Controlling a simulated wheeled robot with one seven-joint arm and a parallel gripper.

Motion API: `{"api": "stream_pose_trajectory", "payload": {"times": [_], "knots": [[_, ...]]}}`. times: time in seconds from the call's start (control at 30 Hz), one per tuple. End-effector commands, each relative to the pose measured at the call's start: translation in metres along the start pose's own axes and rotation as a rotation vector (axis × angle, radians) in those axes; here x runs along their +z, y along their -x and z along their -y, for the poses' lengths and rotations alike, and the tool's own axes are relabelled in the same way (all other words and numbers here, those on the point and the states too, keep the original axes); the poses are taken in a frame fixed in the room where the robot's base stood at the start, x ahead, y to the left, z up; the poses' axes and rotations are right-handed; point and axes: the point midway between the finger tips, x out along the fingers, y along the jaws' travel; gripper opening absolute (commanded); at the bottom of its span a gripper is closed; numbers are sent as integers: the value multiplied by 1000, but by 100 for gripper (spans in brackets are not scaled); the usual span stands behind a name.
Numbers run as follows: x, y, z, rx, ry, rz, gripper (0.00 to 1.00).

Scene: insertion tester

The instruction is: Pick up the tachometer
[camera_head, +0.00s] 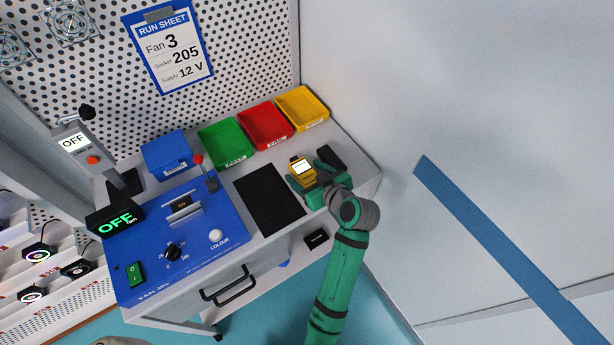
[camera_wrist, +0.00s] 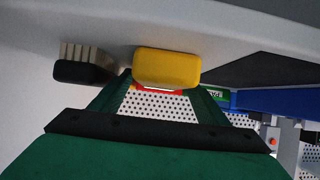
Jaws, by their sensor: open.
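The tachometer (camera_head: 301,169) is a small yellow device with a lit white screen, on the right part of the bench top in the head view. In the wrist view its yellow body (camera_wrist: 167,67) fills the upper middle. My gripper (camera_head: 307,185) is green and is right at the tachometer, with its fingers reaching towards it. In the wrist view the fingers (camera_wrist: 165,95) are spread, with the yellow body at their tips. I cannot tell whether they touch it. The tachometer's lower part is hidden by the gripper in the head view.
A black brush (camera_head: 330,158) lies close to the right of the tachometer. A black mat (camera_head: 270,199) lies to the left. Yellow (camera_head: 302,108), red (camera_head: 265,126) and green (camera_head: 226,143) bins stand behind. The blue tester panel (camera_head: 180,240) fills the left, with a lever.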

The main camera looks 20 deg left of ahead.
Motion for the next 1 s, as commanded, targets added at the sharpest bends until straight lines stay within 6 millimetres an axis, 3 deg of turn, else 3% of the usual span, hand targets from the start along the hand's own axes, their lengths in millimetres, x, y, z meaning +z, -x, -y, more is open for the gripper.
{"api": "stream_pose_trajectory", "payload": {"times": [0.17, 0.37, 0.77, 1.0], "knots": [[0, 0, 0, 0, 0, 0, 66], [0, 0, 0, 0, 0, 0, 21], [-4, 2, 0, 0, 1, -1, 21], [-25, 14, -1, 1, 4, -3, 21]]}}
